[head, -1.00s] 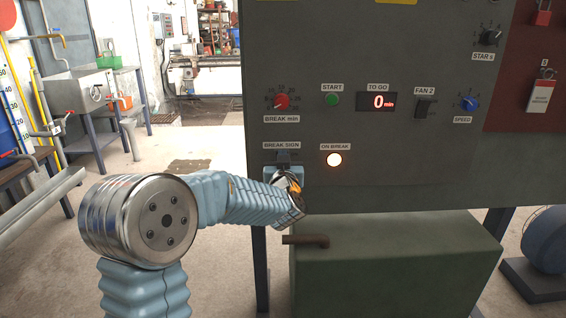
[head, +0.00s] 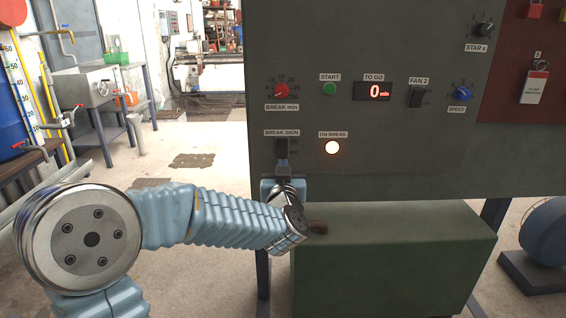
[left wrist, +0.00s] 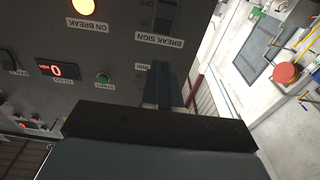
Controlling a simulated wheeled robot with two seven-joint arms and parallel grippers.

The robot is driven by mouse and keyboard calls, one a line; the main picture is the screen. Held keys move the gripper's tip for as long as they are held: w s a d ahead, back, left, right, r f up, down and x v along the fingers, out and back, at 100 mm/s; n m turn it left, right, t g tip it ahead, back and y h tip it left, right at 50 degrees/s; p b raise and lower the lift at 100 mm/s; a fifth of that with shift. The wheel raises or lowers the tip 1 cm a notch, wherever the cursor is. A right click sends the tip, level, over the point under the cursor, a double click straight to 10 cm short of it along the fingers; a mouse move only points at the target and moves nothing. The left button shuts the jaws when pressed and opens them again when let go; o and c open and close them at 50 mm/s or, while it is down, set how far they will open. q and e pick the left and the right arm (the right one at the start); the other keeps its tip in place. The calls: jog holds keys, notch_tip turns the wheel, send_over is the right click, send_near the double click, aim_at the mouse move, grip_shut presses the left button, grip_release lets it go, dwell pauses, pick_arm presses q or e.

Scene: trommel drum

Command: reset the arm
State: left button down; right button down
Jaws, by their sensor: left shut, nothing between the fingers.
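My left arm reaches in from the left in the head view. Its gripper (head: 283,164) is shut and empty, pointing up at the panel just below the black break sign switch (head: 282,147). Whether the tips touch the panel cannot be told. In the left wrist view the shut fingers (left wrist: 162,86) stand in front of the upside-down panel, near the BREAK SIGN label (left wrist: 160,40), and the switch (left wrist: 165,14) shows beyond them. The on break lamp (head: 332,147) is lit. My right gripper is in no view.
The grey control panel (head: 380,175) carries a red break knob (head: 281,90), a green start button (head: 329,88) and a display reading 0 (head: 374,91).

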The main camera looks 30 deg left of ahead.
pick_arm(q)
jog(key=shift+s+d, duration=0.25)
jog(key=shift+s, duration=0.15)
jog(key=w+d+f+m+g+h, duration=0.1)
jog(key=w+d+f+m+h, duration=0.15)
jog(key=f, duration=0.55)
jog(key=w+d+f+m+g+h, duration=0.1)
jog(key=d+f+h, duration=0.25)
jog(key=f, duration=0.35)
jog(key=s+d+f+m+g+h, duration=0.1)
jog(key=s+d+f+g+h, duration=0.2)
jog(key=f, duration=0.7)
jog(key=s+d+f+g+h, duration=0.1)
jog(key=s+d+f+g, duration=0.3)
jog(key=f, duration=0.6)
jog(key=s+d+f+g+h, duration=0.2)
jog(key=s+d+f, duration=0.3)
jog(key=s+f, duration=0.3)
jog(key=s+d+f+g+h, duration=0.1)
jog(key=s+d+f+g, duration=0.3)
jog(key=s+f, duration=0.4)
jog(key=s+d, duration=0.1)
jog(key=s, duration=0.3)
jog(key=shift+d+f+g+h, duration=0.15)
jog(key=shift+f+g+h, duration=0.15)
jog(key=shift+h, duration=0.1)
jog(key=c, duration=1.8)
grip_release()
